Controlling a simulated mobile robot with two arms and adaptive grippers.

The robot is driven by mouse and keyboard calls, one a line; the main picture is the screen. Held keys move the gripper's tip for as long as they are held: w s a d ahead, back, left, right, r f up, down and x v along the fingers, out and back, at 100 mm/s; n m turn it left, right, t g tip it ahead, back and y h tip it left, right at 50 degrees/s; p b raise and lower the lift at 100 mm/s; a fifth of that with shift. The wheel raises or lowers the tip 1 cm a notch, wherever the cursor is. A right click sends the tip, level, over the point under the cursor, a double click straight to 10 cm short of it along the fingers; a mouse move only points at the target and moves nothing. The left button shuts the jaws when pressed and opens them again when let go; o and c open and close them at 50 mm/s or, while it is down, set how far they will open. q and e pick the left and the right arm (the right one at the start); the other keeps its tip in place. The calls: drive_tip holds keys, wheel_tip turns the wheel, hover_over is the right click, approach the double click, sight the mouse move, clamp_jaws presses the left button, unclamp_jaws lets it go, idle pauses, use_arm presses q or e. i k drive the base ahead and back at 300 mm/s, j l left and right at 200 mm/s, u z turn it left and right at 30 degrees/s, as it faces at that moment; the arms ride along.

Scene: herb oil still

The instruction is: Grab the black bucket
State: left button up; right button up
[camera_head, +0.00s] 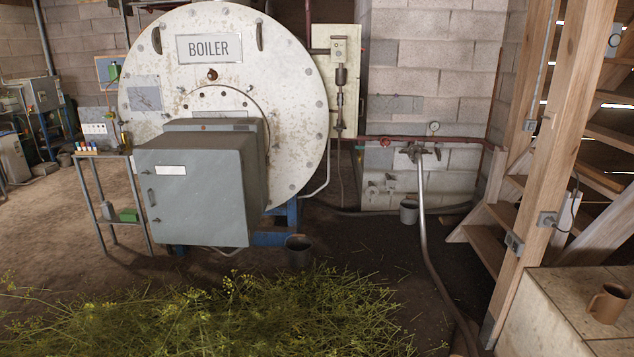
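A dark bucket (299,251), black or dark grey, stands upright on the floor in front of the boiler's blue base, just right of the grey cabinet. Its open top shows; its lower part is close to the edge of the herb pile. A second, lighter grey bucket (409,212) stands farther back, by the block wall below the pipe valve. Neither of my grippers is in view.
A heap of cut herbs (220,315) covers the near floor. The grey cabinet (195,190) fronts the boiler (290,85). A hose (428,240) runs down to the floor. Wooden stairs (545,170) and a ledge with a brown mug (608,303) are at right.

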sight(299, 247)
drive_tip(key=i, duration=2.15)
